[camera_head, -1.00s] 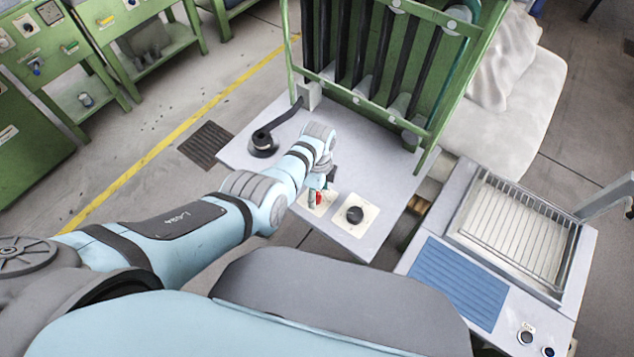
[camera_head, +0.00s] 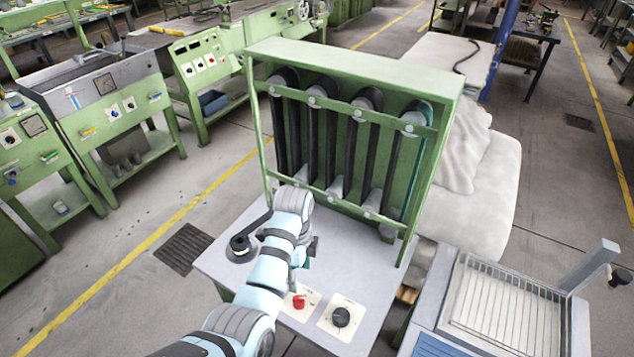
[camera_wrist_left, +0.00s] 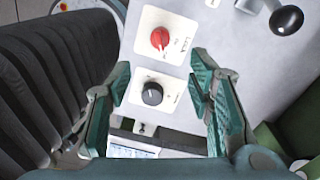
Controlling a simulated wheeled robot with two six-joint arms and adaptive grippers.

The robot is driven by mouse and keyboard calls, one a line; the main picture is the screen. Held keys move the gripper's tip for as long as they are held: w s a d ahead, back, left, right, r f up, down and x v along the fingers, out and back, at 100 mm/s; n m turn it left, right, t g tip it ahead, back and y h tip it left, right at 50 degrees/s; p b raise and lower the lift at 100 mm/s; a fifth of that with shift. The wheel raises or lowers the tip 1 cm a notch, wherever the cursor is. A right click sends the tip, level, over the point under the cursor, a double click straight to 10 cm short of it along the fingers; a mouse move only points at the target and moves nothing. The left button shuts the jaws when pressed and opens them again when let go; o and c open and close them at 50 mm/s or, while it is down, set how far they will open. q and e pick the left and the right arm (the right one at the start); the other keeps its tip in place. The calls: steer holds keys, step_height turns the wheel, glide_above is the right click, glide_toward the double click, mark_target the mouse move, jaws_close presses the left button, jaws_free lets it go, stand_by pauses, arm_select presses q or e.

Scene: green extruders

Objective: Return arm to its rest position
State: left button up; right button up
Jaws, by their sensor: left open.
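My left arm reaches in from the bottom of the head view, over the grey tabletop of the green machine. My left gripper (camera_head: 303,257) is partly hidden by its own wrist there. In the left wrist view its two green fingers (camera_wrist_left: 160,70) stand wide apart with nothing between them. A red knob (camera_head: 298,301) and a black knob (camera_head: 341,316) sit on cream plates on the tabletop. In the wrist view, the red knob (camera_wrist_left: 160,39) and the black knob (camera_wrist_left: 152,93) appear between the fingers, apart from them. My right gripper is out of view.
The green frame with black tubes (camera_head: 330,150) rises at the tabletop's back. A black lever (camera_head: 241,245) stands at the left of the tabletop (camera_head: 215,268). A machine with a wire rack (camera_head: 505,305) stands at the right. Open floor lies left.

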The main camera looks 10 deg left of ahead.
arm_select(q)
steer(key=s+a+f+n+t, duration=0.2)
steer(key=s+a+f+n, duration=0.55)
steer(key=s+n, duration=0.2)
steer(key=s+a+r+n+t+y, duration=0.1)
steer(key=s+a+r+n, duration=0.25)
steer(key=s, duration=0.45)
steer(key=s+a+r+n+t, duration=0.1)
steer(key=s+a+r+n, duration=0.15)
steer(key=s+n, duration=0.35)
step_height(320, 180, down, 14)
steer(key=m+b, duration=0.1)
steer(key=s+a+f+g+b, duration=0.2)
steer(key=s+f, duration=1.5)
steer(key=f, duration=0.4)
